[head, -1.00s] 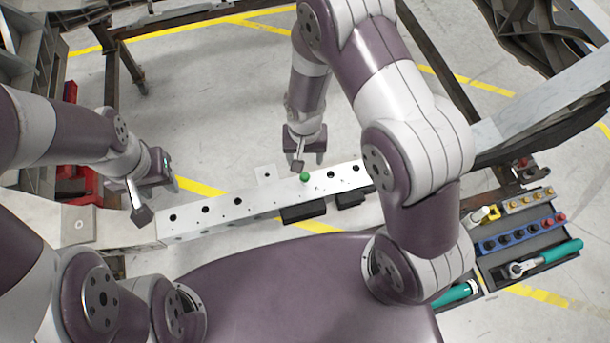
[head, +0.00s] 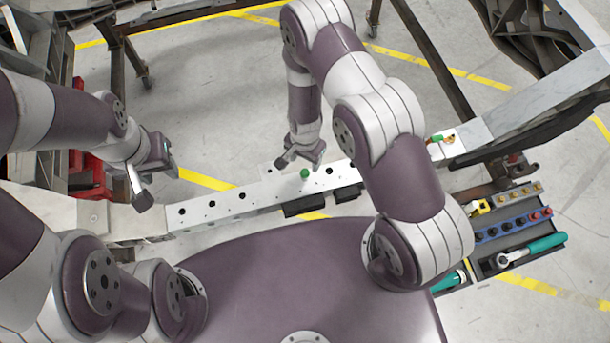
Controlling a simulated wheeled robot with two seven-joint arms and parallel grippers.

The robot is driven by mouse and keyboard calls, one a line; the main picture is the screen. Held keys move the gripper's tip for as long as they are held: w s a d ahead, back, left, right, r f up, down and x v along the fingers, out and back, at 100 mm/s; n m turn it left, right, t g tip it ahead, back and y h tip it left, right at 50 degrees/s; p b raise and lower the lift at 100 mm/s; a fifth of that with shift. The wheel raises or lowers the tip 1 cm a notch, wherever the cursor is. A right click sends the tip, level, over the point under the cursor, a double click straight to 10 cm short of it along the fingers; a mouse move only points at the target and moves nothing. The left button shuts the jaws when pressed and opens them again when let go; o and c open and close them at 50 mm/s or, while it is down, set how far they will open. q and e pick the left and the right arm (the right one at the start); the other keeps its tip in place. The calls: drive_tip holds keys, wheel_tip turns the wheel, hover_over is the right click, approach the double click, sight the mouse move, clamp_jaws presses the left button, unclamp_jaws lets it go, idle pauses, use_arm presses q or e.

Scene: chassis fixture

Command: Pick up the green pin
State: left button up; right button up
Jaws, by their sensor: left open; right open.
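A small green pin (head: 304,174) with a round head stands in the top of the long white beam (head: 255,195), among a row of dark holes. My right gripper (head: 300,162) is open and empty just behind the pin, with its jaws spread to either side; I cannot tell whether it touches the pin. My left gripper (head: 157,186) is open and empty above the left end of the beam, well away from the pin.
A dark tool tray (head: 528,256) at the right holds a teal-handled ratchet (head: 530,250) and rows of sockets (head: 512,225). Red parts (head: 88,172) stand at the left. Dark frame rails surround the work area. The floor behind the beam is open.

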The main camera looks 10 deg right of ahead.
sight(306, 170)
wheel_tip(306, 170, down, 2)
drive_tip(key=shift+f+b, duration=0.25)
drive_tip(key=shift+b, duration=0.05)
use_arm(q)
drive_tip(key=shift+w+f+b, duration=0.1)
drive_tip(key=shift+f+b, duration=0.4)
drive_tip(key=shift+f, duration=0.75)
use_arm(e)
drive_tip(key=shift+s+f, duration=0.2)
drive_tip(key=shift+f, duration=2.15)
clamp_jaws()
